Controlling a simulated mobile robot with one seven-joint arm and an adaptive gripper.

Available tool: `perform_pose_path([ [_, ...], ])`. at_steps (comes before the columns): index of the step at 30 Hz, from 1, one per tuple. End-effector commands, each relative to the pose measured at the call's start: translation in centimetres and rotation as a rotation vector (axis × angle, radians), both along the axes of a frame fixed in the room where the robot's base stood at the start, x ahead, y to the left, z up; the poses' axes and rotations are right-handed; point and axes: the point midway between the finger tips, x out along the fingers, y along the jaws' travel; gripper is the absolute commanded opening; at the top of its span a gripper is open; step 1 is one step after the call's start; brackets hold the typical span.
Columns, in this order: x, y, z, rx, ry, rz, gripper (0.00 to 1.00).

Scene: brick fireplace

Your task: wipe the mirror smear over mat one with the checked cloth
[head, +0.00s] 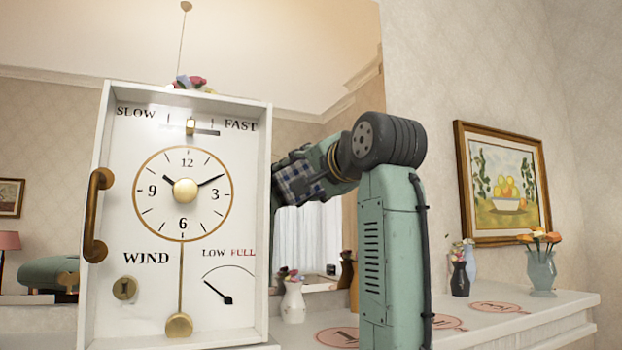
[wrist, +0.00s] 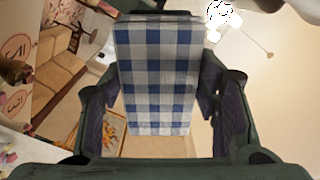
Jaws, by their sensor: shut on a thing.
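The blue-and-white checked cloth (head: 297,183) is in my gripper (head: 285,172), up in front of the mirror (head: 250,50). In the wrist view the cloth (wrist: 155,80) sits as a flat pad between the two fingers, and my gripper is shut on it. In the head view the clock's right side hides the far end of my gripper. Pink round mats lie on the mantel: one partly behind my arm (head: 336,338), one at its right (head: 447,322) and one farther right (head: 497,307). I cannot read which is mat one. I cannot make out the smear.
A large white clock (head: 183,260) stands close at left, beside my gripper. A white vase (head: 293,303) stands behind it. A dark vase (head: 460,278) and a pale blue flower vase (head: 541,272) stand on the right of the mantel (head: 570,303). A fruit painting (head: 505,185) hangs above.

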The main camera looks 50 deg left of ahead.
Motion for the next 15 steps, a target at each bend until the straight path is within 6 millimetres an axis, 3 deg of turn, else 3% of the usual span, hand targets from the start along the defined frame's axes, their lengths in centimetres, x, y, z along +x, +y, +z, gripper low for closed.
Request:
perform_pose_path([
  [5, -0.2, -0.6, 0.0, 0.002, -0.002, -0.001, 0.34],
  [15, -1.1, -3.9, -0.1, 0.003, -0.002, 0.0, 0.34],
])
